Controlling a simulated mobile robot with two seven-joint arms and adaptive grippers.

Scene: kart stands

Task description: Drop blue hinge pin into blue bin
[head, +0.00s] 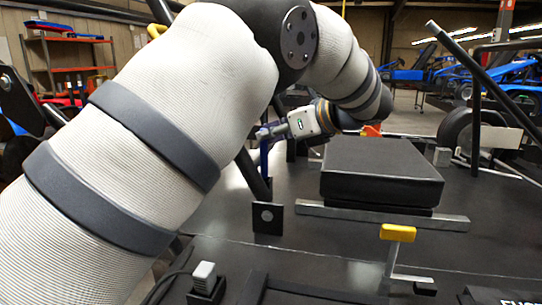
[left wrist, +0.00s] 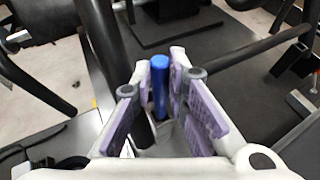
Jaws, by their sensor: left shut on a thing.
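My left gripper (head: 264,134) reaches over the dark kart floor in the middle of the head view, its arm filling the left side. It is shut on the blue hinge pin (head: 264,158), which hangs below the fingers in front of a black frame tube. In the left wrist view the purple-padded fingers (left wrist: 161,85) stand on both sides of the pin (left wrist: 160,78), whose rounded blue end shows between them. I cannot make out a blue bin for certain in either view. My right gripper is not in view.
A black padded block (head: 375,165) sits on the kart floor to the right. A yellow-topped handle (head: 398,233) stands nearer. Black tubes (head: 460,70) rise around the frame. Shelves (head: 75,68) stand at the far left, and blue karts (head: 520,75) stand at the back right.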

